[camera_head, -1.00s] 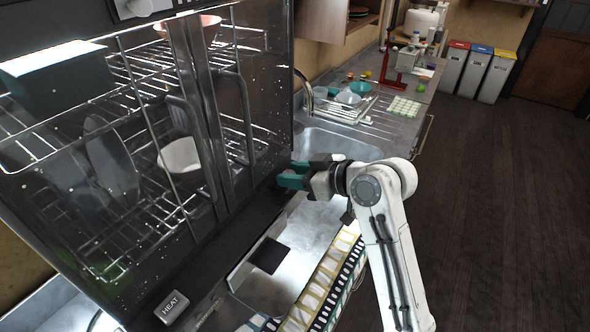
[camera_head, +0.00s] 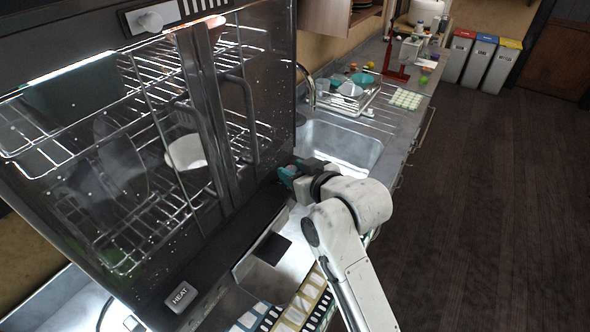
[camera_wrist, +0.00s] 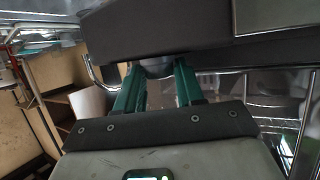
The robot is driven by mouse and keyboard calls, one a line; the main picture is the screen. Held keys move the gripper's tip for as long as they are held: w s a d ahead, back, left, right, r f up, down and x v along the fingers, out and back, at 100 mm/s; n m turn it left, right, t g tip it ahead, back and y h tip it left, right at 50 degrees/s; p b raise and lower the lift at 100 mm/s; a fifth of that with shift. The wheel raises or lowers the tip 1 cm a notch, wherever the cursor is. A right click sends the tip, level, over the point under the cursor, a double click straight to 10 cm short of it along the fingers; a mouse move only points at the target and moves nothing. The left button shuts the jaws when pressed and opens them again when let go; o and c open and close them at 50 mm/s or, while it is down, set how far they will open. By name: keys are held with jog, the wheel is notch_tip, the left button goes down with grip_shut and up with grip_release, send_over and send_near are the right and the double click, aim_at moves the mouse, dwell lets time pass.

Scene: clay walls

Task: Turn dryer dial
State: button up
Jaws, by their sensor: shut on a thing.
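The dryer is a tall dark cabinet with glass doors (camera_head: 215,120) and wire racks of dishes inside. A grey rounded dial (camera_wrist: 157,68) shows between my fingers in the wrist view, against the dark panel (camera_wrist: 210,25); its marking is hidden. My gripper (camera_head: 287,174), with teal fingers, reaches the right end of the dryer's dark lower panel (camera_head: 215,245) and is shut on the dial. The fingers also show in the wrist view (camera_wrist: 157,85), one each side of the dial. In the head view the gripper covers the dial.
A HEAT button (camera_head: 181,297) is on the lower panel's left end. Another light knob (camera_head: 150,22) sits on the top panel. A sink (camera_head: 340,145) and a dish rack (camera_head: 350,98) are to the right. The dark floor (camera_head: 480,210) at right is clear.

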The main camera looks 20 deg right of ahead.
jog(key=o, duration=1)
jog(key=shift+s, duration=0.15)
jog(key=b+v, duration=0.1)
jog(key=v, duration=0.9)
jog(key=shift+s+d+r, duration=0.1)
jog(key=shift+s+r, duration=0.05)
jog(key=shift+s, duration=0.05)
